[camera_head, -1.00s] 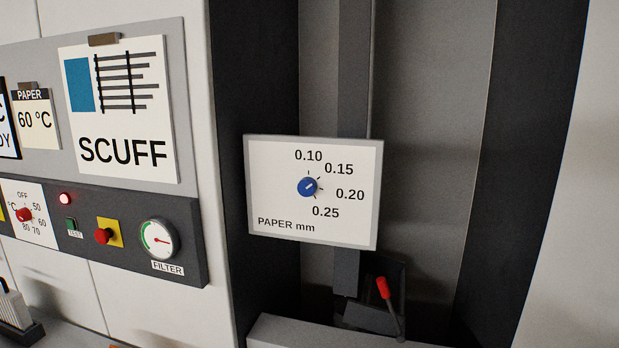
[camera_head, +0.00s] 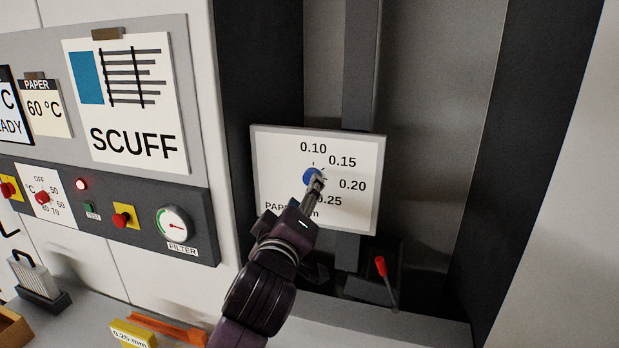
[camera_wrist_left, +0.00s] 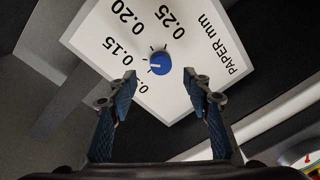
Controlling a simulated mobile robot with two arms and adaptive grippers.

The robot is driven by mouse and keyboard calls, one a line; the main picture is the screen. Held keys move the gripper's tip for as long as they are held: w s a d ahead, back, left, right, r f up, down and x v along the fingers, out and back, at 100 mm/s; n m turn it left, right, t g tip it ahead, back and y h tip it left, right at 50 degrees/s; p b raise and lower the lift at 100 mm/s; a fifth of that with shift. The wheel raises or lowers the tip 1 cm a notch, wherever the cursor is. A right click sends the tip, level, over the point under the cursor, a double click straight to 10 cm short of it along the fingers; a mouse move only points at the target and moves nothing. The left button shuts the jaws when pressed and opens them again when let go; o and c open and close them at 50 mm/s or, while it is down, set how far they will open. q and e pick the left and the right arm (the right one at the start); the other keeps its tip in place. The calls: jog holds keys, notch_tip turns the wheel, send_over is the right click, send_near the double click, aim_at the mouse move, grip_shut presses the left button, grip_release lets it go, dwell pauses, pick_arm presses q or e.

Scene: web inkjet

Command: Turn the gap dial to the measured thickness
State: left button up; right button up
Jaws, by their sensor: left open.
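The gap dial is a blue round knob (camera_head: 312,175) on a white panel (camera_head: 275,160) marked 0.10, 0.15, 0.20, 0.25 and PAPER mm. In the left wrist view the knob (camera_wrist_left: 160,63) shows a white mark on the side toward 0.10 and 0.15; the exact setting is hard to read. My left gripper (camera_head: 316,180) is in front of the knob and partly covers it and 0.25. In the wrist view its fingers (camera_wrist_left: 162,90) are open, with the knob beyond and between their tips. A yellow block (camera_head: 133,335) reads 0.25 mm. My right gripper is not in view.
A red-handled lever (camera_head: 381,267) stands below the panel's right side. At left is a control strip with a FILTER gauge (camera_head: 174,224) and a red button (camera_head: 122,218). An orange piece (camera_head: 167,328) lies on the ledge beside the yellow block.

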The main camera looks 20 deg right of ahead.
pick_arm(q)
jog(key=p+x, duration=0.2)
jog(key=x, duration=0.4)
jog(key=shift+w, duration=0.3)
jog(key=shift+d, duration=0.15)
jog(key=c, duration=1.2)
jog(key=shift+o, duration=0.2)
